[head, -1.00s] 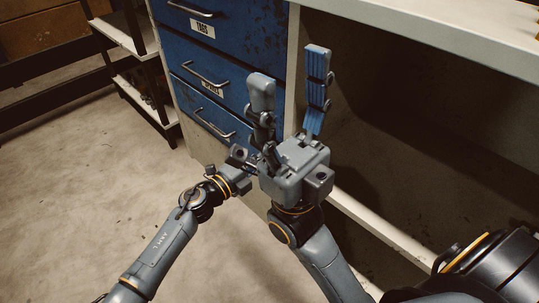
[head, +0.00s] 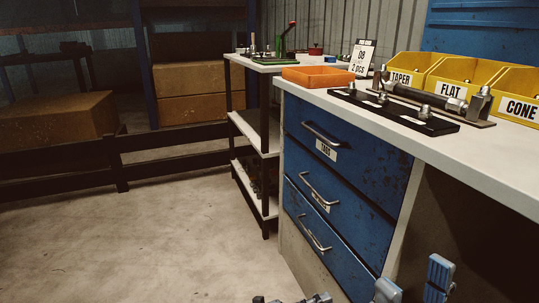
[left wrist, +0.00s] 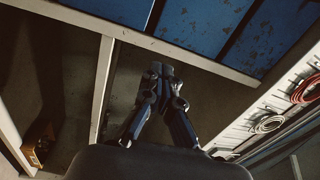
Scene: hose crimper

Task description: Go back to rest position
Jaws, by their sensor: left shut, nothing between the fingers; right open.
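My right gripper (head: 412,287) shows at the bottom edge of the head view, right of centre. Its two fingers stand upright and apart, with nothing between them; the rest of it is cut off. Only a small dark part of my left arm shows at the bottom edge of the head view, left of the right gripper. In the left wrist view my left gripper (left wrist: 163,72) has its fingertips together and holds nothing. Neither gripper touches the workbench (head: 490,170) as far as I can see.
The blue drawer unit (head: 345,175) stands under the bench. On top are an orange tray (head: 318,77), yellow bins (head: 452,77) and a black fixture strip (head: 395,109). A shelf stand (head: 254,128) is behind. The floor (head: 150,230) at left is clear. Hose coils (left wrist: 268,124) show in the left wrist view.

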